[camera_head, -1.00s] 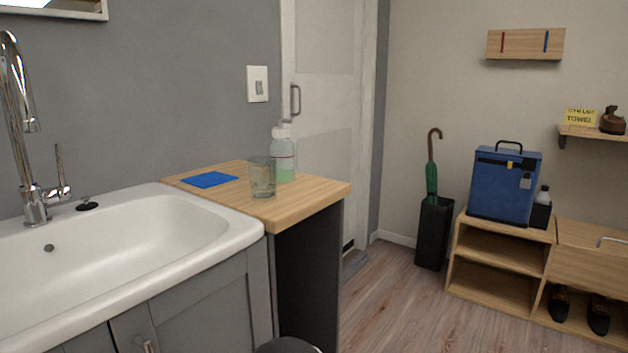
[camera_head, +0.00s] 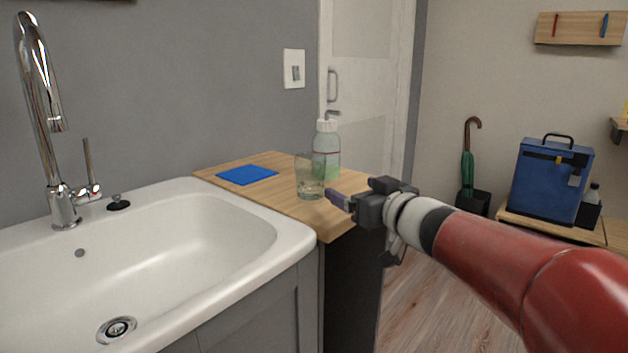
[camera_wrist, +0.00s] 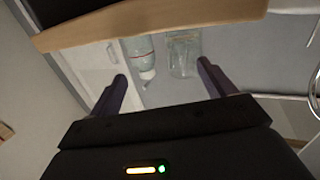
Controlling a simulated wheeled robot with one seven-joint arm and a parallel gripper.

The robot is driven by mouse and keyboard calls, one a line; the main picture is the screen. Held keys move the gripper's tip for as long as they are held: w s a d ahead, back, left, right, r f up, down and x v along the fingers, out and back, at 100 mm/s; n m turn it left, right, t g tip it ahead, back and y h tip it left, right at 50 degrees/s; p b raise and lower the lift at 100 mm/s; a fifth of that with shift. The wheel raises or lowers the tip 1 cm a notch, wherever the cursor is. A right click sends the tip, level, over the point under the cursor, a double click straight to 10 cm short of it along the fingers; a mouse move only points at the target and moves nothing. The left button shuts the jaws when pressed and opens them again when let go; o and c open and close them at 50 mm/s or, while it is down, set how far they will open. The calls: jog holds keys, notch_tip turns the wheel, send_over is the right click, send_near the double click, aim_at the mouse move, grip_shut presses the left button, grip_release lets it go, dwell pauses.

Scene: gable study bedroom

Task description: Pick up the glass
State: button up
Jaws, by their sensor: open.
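The clear glass (camera_head: 308,184) stands upright on the wooden counter, with a little liquid at its bottom. My gripper (camera_head: 337,197) is just right of the glass in the head view, roughly level with its lower part, with its fingers pointing at it. In the wrist view, which is upside down, the glass (camera_wrist: 184,55) shows ahead of my open, empty gripper (camera_wrist: 166,86), nearer the right finger. I see no contact with the glass.
A bottle with green liquid (camera_head: 326,150) stands close behind the glass and also shows in the wrist view (camera_wrist: 138,50). A blue mat (camera_head: 247,175) lies on the wooden counter (camera_head: 275,196). The white sink (camera_head: 190,245) and tap (camera_head: 45,120) are left.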

aim_at(320, 179)
jog(key=a, duration=0.1)
jog(key=a+n+g+y, duration=0.1)
jog(key=w+a+y, duration=0.1)
jog(key=shift+a+f+n+g, duration=0.2)
jog(key=shift+f+n+g, duration=0.1)
jog(key=shift+f+g, duration=0.1)
jog(key=x, duration=0.6)
jog(key=shift+a, duration=0.5)
jog(key=shift+c, duration=0.4)
jog(key=c, duration=1.1)
jog(key=shift+r, duration=0.15)
jog(key=shift+s+d+r, duration=0.5)
jog(key=shift+s+r, duration=0.05)
jog(key=shift+r, duration=0.15)
jog(key=s+d+r+p, duration=0.1)
jog(key=s+d+r, duration=0.5)
jog(key=s+d, duration=0.2)
jog(key=shift+s+r, duration=0.2)
jog(key=shift+s, duration=0.5)
